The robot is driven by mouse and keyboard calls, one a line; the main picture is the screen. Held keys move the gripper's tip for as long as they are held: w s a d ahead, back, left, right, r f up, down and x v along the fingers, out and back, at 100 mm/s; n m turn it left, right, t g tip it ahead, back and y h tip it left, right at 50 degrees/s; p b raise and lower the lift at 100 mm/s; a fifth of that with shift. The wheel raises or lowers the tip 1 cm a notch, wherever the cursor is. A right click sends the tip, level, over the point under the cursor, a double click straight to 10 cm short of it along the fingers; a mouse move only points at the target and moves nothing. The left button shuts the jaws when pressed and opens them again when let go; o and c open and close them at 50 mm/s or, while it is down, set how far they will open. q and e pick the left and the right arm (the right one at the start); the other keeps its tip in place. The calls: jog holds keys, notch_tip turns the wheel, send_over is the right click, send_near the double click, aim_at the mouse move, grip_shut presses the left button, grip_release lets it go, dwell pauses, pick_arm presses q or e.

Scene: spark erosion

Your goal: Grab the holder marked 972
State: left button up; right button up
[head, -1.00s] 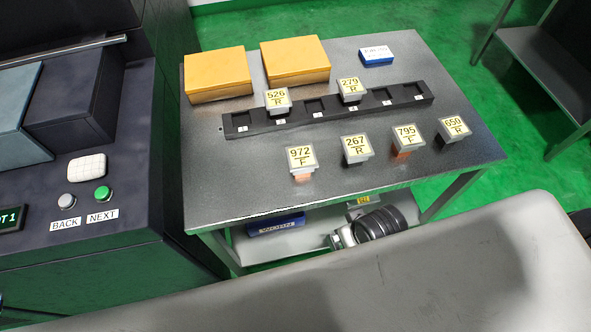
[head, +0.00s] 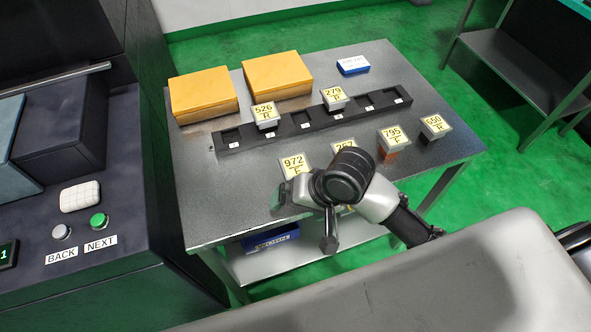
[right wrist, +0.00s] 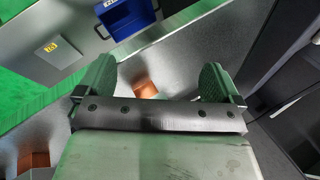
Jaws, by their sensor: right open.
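The holder marked 972 (head: 294,166) stands near the front edge of the table, its yellow label facing up. My right gripper (head: 279,197) is just in front of it in the head view and hides its lower part. In the right wrist view my right gripper (right wrist: 156,78) is open, its two fingers wide apart. A copper-coloured block (right wrist: 145,89) shows between and beyond the fingers; its label is not visible there. I cannot tell whether a finger touches the holder. My left gripper is not in view.
The holder marked 267 (head: 344,146) is mostly hidden behind my right arm. Holders 795 (head: 392,136) and 650 (head: 435,125) stand to the right. Behind is a black rack (head: 297,122) bearing 526 (head: 265,113) and 279 (head: 334,97). A blue bin (head: 268,239) sits below.

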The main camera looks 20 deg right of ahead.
aim_at(298, 165)
jog(key=w+r+m, duration=0.1)
jog(key=m, duration=0.1)
jog(key=w+r+m+g, duration=0.1)
jog(key=w, duration=0.1)
jog(key=w+d+r+m, duration=0.1)
jog(key=w+m, duration=0.1)
jog(key=shift+w+d+r+m+g, duration=0.1)
jog(key=shift+r+m+g, duration=0.2)
jog(key=shift+g, duration=0.1)
jog(key=w+d+r+m+g, duration=0.1)
jog(key=w+d+r+m, duration=0.35)
jog(key=m, duration=0.35)
jog(key=x, duration=0.4)
jog(key=shift+s+d, duration=0.1)
jog(key=shift+d, duration=0.05)
jog(key=shift+h, duration=0.3)
jog(key=x, duration=0.5)
jog(key=shift+s+f, duration=0.3)
jog(key=shift+f, duration=0.05)
jog(key=shift+c, duration=0.2)
jog(key=c, duration=1.2)
jog(key=shift+r, duration=0.1)
jog(key=shift+c, duration=0.8)
